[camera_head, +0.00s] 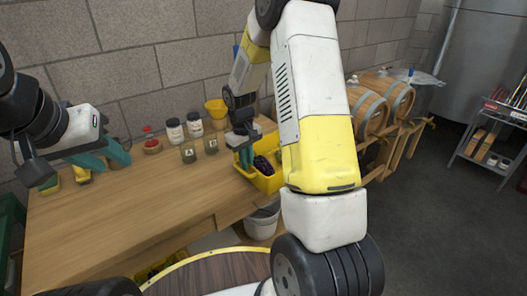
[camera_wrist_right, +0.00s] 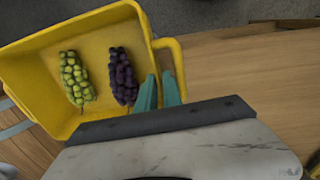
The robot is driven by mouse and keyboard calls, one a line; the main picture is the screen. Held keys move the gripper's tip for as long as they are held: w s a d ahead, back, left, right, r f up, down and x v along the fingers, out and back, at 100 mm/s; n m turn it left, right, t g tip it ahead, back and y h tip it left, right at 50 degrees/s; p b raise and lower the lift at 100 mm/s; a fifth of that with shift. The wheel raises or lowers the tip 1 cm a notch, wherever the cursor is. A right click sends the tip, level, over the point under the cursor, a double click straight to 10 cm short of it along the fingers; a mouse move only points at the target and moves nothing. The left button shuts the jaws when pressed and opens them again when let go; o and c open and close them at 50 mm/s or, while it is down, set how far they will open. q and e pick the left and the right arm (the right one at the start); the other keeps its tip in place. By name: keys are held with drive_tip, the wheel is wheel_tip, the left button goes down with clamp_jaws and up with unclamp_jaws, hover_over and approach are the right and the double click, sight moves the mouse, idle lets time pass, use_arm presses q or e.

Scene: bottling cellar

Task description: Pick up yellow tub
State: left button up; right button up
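The yellow tub (camera_head: 262,181) stands at the right end of the wooden table in the head view. It holds a green grape bunch (camera_wrist_right: 75,78) and a dark purple grape bunch (camera_wrist_right: 122,76). The tub's yellow wall (camera_wrist_right: 35,42) and a side handle (camera_wrist_right: 178,62) show in the right wrist view. My right gripper (camera_wrist_right: 160,78) has its green fingers close together on either side of the tub's wall near the handle; it appears shut on the wall, though the contact is partly hidden. My left gripper (camera_head: 104,156) is open and empty above the table's left part.
A red-topped item (camera_head: 151,143) stands further left. Barrels (camera_head: 395,98) are at the right. A white bucket (camera_head: 262,222) stands below the table edge. The table's front is clear.

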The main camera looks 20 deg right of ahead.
sight(250, 181)
drive_tip(key=f, duration=0.5)
drive_tip(key=shift+d+f, duration=0.1)
drive_tip(key=shift+d, duration=0.2)
drive_tip(key=shift+c, duration=0.2)
clamp_jaws()
drive_tip(key=shift+w+r, duration=0.1)
drive_tip(key=shift+r, duration=0.1)
idle(1.0)
